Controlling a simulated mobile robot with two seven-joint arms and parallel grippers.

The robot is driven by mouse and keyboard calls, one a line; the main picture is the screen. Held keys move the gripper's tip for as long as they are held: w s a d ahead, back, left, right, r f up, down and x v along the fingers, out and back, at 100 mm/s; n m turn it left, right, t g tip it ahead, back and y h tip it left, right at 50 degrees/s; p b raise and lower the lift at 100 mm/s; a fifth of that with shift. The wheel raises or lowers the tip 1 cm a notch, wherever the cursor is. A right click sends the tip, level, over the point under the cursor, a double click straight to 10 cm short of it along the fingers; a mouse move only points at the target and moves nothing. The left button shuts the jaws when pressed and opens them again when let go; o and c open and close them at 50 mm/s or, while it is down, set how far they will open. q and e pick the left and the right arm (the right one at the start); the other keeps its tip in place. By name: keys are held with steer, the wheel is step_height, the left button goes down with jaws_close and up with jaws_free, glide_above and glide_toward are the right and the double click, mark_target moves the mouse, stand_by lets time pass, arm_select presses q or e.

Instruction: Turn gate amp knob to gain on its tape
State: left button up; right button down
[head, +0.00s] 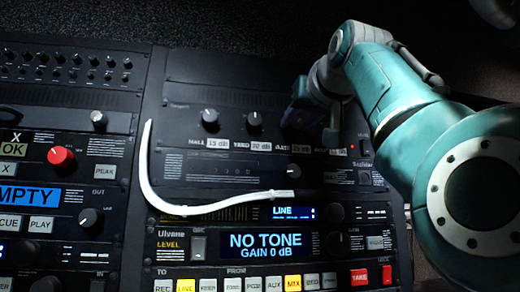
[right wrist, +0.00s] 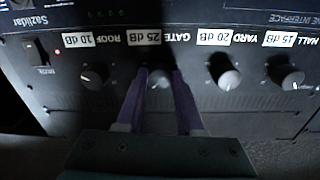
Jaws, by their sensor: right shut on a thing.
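The gate knob (right wrist: 160,80) sits on the amp panel, seen upside down in the right wrist view, under a tape (right wrist: 147,37) reading 25 dB beside the word GATE. My right gripper (right wrist: 158,78) has its two purple fingers shut on this knob, one on each side. The knob's pointer is hard to make out between the fingers. In the head view my right gripper (head: 300,100) reaches the panel and hides the knob; part of the gate tape (head: 288,148) shows below it. My left gripper is not in view.
Neighbouring knobs sit close by: yard (right wrist: 224,72) at 20 dB, hall (right wrist: 287,73) at 15 dB and roof (right wrist: 95,76) at 10 dB. A white cable (head: 155,195) curves across the panels. A lower display (head: 265,244) reads NO TONE, GAIN 0 dB.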

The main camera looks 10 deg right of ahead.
steer(key=shift+m, duration=0.3)
steer(key=m, duration=0.3)
steer(key=shift+w+m, duration=0.1)
steer(key=shift+m, duration=1.9)
steer(key=c, duration=0.5)
jaws_free()
steer(key=shift+c, duration=0.2)
